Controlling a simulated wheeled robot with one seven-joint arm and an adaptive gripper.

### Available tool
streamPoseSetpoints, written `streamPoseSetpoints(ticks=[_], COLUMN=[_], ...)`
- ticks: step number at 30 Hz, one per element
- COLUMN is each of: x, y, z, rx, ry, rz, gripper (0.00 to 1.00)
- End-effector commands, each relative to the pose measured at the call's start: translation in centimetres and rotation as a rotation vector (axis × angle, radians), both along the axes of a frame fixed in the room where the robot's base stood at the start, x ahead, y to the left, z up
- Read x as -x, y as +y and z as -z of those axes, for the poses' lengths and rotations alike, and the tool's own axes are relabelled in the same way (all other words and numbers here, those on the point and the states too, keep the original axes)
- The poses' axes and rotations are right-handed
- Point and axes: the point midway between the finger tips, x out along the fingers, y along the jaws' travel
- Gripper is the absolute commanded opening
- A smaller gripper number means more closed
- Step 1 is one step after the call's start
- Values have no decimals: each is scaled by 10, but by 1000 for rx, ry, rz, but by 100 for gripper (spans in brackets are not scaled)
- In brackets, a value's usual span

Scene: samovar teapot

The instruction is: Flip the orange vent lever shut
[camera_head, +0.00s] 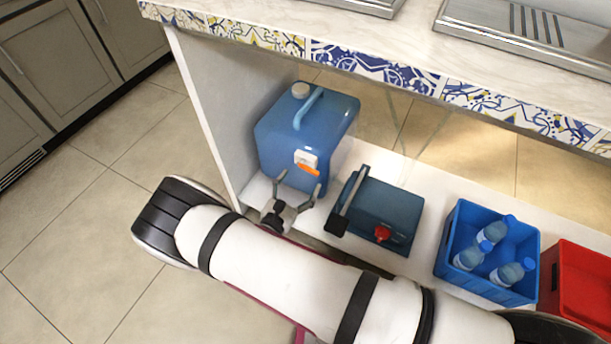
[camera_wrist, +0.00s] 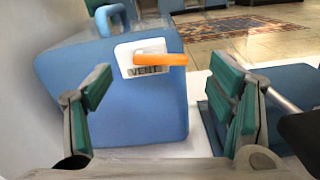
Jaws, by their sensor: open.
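The orange vent lever (camera_wrist: 160,60) sticks out to the right, roughly level, from a white plate (camera_wrist: 135,52) marked "VENT" on a blue water container (camera_wrist: 125,110). In the head view the lever (camera_head: 309,169) shows low on the front face of the container (camera_head: 285,135), which stands on the shelf. My gripper (camera_head: 298,183) is open and empty in front of the container. In the wrist view the two green-padded fingers of my gripper (camera_wrist: 165,100) are spread wide, with the lever above and between them. I see no contact with the lever.
A dark teal box with a black handle and red knob (camera_head: 375,212) lies right of the container. Further right are a blue crate (camera_head: 470,215) with several bottles and a red crate (camera_head: 578,285). A side panel (camera_head: 215,95) stands close on the left, and the counter (camera_head: 400,40) overhangs the shelf.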

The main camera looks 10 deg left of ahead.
Motion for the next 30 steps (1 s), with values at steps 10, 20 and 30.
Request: streamPoseSetpoints(ticks=[10,20,30], x=[-37,-39,-39], y=[-14,-14,-15], z=[0,0,-1], rx=[0,0,5], ry=[-1,-1,1], rz=[1,0,0], gripper=[76,76,28])
